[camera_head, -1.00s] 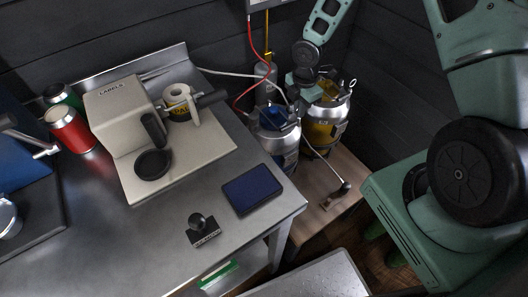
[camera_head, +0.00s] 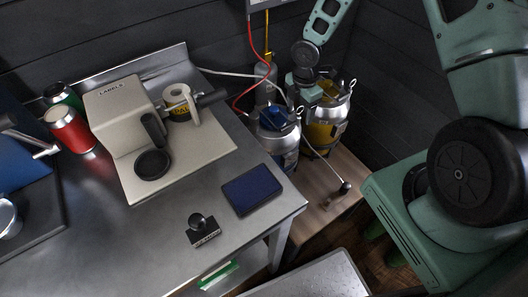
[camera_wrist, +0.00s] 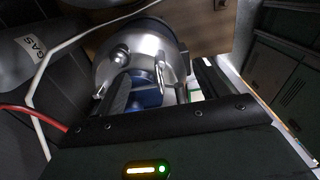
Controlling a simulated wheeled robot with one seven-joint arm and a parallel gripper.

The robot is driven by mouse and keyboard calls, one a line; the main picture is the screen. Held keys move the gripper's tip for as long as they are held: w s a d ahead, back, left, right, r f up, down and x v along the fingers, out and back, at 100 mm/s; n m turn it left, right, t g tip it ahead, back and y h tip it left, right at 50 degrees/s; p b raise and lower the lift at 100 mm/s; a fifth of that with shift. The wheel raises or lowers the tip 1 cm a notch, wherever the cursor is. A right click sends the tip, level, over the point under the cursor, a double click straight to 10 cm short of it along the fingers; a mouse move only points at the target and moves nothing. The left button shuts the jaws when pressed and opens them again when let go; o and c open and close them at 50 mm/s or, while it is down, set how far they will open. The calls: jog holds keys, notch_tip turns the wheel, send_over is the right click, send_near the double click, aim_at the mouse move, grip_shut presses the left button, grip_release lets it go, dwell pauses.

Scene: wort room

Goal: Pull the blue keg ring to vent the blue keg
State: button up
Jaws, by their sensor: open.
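The blue keg (camera_head: 283,146) is a steel keg with a blue top, standing beyond the right end of the metal table. In the wrist view its shiny round top (camera_wrist: 142,48) lies ahead of my gripper, with blue showing between the fingers. My gripper (camera_wrist: 165,85) is open, with one dark finger on each side of the blue part. In the head view my gripper (camera_head: 297,92) is just above the kegs. A small metal loop (camera_wrist: 161,76) on the keg may be its ring; I cannot tell whether a finger touches it.
A yellow keg (camera_head: 325,133) stands close on the right of the blue keg. A grey gas cylinder (camera_head: 264,75), a red hose (camera_head: 247,96) and a white hose (camera_head: 222,72) are close behind. The metal table (camera_head: 262,218) holds a label machine (camera_head: 112,105) and a blue pad (camera_head: 252,190).

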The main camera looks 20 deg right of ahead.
jog(key=shift+r, duration=0.1)
notch_tip(320, 180, up, 6)
jog(key=p, duration=0.5)
jog(key=shift+p, duration=0.3)
